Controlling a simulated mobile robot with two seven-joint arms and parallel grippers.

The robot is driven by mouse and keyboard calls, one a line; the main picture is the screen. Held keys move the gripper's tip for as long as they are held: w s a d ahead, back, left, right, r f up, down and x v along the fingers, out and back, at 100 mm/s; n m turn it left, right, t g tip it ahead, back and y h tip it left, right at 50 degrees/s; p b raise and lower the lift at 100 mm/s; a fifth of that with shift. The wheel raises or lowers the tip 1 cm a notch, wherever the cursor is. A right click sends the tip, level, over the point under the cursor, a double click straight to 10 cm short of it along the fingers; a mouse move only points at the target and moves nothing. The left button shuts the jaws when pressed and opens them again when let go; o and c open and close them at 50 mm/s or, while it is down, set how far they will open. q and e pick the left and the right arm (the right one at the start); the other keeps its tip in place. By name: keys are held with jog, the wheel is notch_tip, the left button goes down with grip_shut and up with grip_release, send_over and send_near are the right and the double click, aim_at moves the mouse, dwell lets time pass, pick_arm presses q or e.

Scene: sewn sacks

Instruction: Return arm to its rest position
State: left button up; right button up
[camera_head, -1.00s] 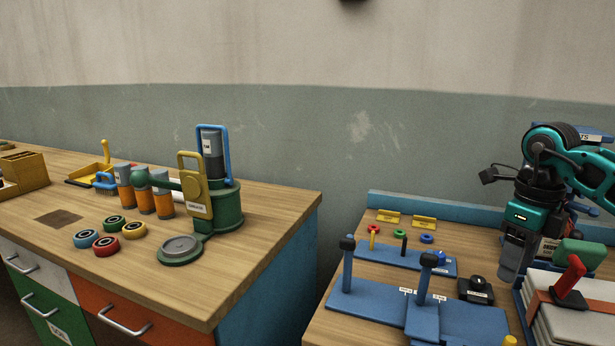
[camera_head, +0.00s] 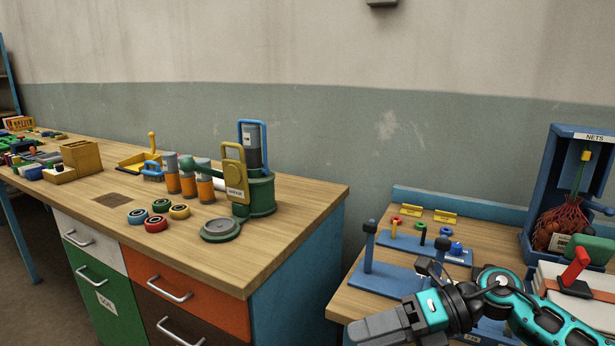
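My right arm comes in from the lower right, teal and black. Its grey gripper (camera_head: 368,328) points left, low in front of the right bench's front edge. The fingers are seen from the side, and I cannot tell whether they are open or shut. No object shows in it. My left gripper is not in view.
The right bench holds a blue post stand (camera_head: 390,278), a blue NETS box (camera_head: 550,170) with a red net of brown items, and a white stack with a red handle (camera_head: 575,272). The left wooden bench (camera_head: 285,215) carries a green press (camera_head: 262,195). A gap separates the benches.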

jog(key=a+r+m+t+y, duration=0.1)
jog(key=a+m+t+y, duration=0.3)
jog(key=m+y, duration=0.15)
jog(key=s+d+f+m+t+h, duration=0.1)
jog(key=d+f+m+t+h, duration=0.4)
jog(key=m, duration=0.8)
jog(key=s+d+f+m+t+h, duration=0.1)
jog(key=d+f+m+t+h, duration=0.1)
jog(key=f+m+t+h, duration=0.8)
jog(key=s+d+f+m+g+h+p, duration=0.1)
jog(key=s+d+f+m+g, duration=0.3)
jog(key=s+f+m+g, duration=0.4)
jog(key=s+m+h, duration=0.1)
jog(key=s+m, duration=0.1)
jog(key=s, duration=0.1)
jog(key=shift+s+d+f, duration=0.15)
jog(key=shift+s+f, duration=0.25)
jog(key=shift+c, duration=0.3)
